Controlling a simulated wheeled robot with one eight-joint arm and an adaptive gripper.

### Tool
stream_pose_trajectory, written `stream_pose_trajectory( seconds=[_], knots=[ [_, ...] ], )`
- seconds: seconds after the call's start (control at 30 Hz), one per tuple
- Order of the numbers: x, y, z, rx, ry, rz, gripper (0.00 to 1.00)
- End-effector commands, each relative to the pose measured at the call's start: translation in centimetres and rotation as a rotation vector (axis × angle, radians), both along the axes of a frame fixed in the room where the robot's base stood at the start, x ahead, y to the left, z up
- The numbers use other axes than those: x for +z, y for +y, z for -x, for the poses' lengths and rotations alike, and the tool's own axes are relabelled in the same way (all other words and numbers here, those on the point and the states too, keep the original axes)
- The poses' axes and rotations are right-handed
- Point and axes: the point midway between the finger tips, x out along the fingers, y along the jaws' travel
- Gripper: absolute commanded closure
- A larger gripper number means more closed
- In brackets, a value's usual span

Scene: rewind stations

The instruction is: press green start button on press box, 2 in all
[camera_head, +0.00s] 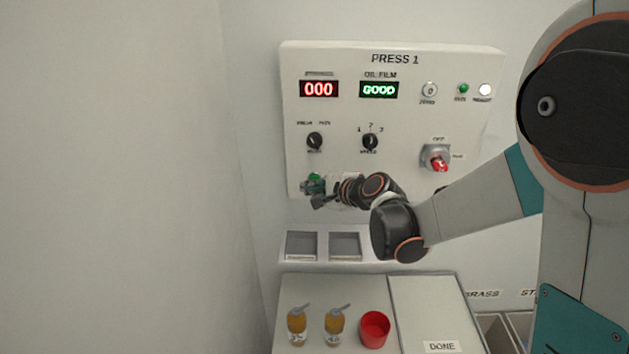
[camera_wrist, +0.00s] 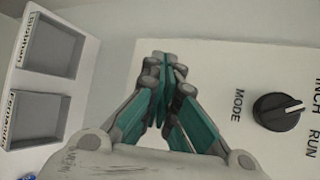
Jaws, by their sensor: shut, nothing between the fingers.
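The white press box (camera_head: 400,105), marked PRESS 1, is mounted on the back wall in the head view. The green start button (camera_head: 314,177) shows at its lower left, partly covered by my gripper (camera_head: 310,190). My gripper is shut and empty, with its fingertips at or very near the button; I cannot tell if they touch it. In the wrist view the shut teal fingers (camera_wrist: 163,62) point at the white panel (camera_wrist: 205,65), and no green button shows there. The counter (camera_head: 319,89) reads 000 and the oil film display (camera_head: 379,90) reads GOOD.
A mode knob (camera_head: 315,141) sits above the button, and a speed knob (camera_head: 370,142) and red switch (camera_head: 438,160) to the right. Two grey trays (camera_head: 301,258) lie below. Two amber bottles (camera_head: 297,329) and a red cup (camera_head: 375,347) stand on the bench.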

Motion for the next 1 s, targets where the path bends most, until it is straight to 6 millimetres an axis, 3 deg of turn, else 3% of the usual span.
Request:
stream_pose_trajectory(
  seconds=[1.0],
  knots=[
    [0.0,0.0,-1.1,0.000,0.000,0.000,1.00]
  ],
)
